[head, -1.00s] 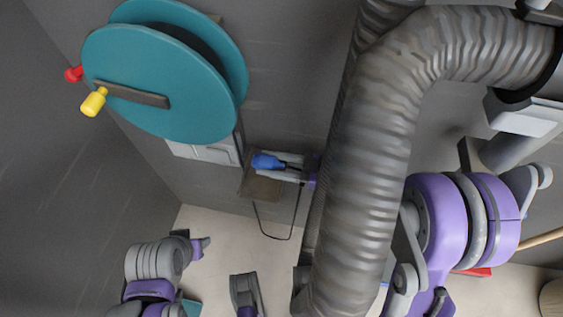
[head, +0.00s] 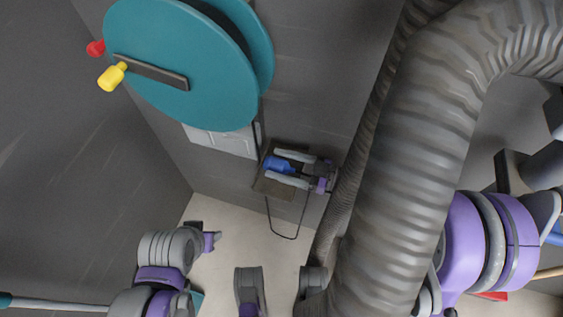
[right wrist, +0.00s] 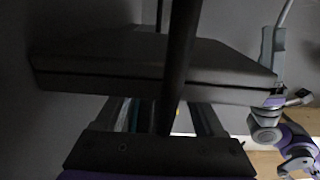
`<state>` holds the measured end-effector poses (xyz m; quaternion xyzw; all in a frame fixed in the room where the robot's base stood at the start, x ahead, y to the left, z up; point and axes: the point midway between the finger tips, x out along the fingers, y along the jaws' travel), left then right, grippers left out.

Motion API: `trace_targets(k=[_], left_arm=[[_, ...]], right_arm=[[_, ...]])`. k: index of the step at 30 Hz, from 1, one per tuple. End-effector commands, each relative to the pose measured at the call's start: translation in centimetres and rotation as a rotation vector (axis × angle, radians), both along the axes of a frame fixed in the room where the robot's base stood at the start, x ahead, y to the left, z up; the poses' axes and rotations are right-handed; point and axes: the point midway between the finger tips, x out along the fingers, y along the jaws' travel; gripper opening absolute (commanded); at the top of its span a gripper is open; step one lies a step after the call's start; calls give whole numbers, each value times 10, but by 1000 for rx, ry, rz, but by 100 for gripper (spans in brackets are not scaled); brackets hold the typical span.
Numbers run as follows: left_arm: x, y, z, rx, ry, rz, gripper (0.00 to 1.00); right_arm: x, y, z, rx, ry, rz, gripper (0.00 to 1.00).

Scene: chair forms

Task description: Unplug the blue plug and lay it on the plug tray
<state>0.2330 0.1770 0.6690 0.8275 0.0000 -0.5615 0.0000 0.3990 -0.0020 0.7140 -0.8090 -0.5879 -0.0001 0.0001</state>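The blue plug (head: 278,164) lies over the brown plug tray (head: 275,188), which juts from the grey wall in the head view. My right gripper (head: 281,167) is there, with its two grey fingers spread, one on each side of the plug. Contact between fingers and plug cannot be made out. In the right wrist view the fingers (right wrist: 163,116) are apart behind a dark slab (right wrist: 150,65) and a dark upright bar; the plug is hidden there.
A large teal reel (head: 180,65) with yellow (head: 112,78) and red (head: 96,48) knobs is above left of the tray. A white panel (head: 222,140) is on the wall below it. A thin dark loop (head: 270,220) hangs under the tray. Pale floor shows below.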

Motion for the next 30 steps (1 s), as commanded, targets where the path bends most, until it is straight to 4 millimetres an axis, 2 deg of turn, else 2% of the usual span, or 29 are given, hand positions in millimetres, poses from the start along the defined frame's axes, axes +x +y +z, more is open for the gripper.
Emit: trace_targets(k=[2,10,13,17,24,30], left_arm=[[0,0,0,0,0,0,50],[0,0,0,0,0,0,50],[0,0,1,0,0,0,50],[0,0,3,0,-1,0,50],[-1,0,9,0,-2,0,50],[-2,0,11,0,-3,0,50]], right_arm=[[0,0,0,0,0,0,84],[0,-1,0,-1,0,0,84],[-1,-7,0,-1,0,-3,84],[-7,-26,0,-2,0,-6,84],[-22,-73,0,-2,0,-6,84],[-31,-97,0,-1,0,-2,84]])
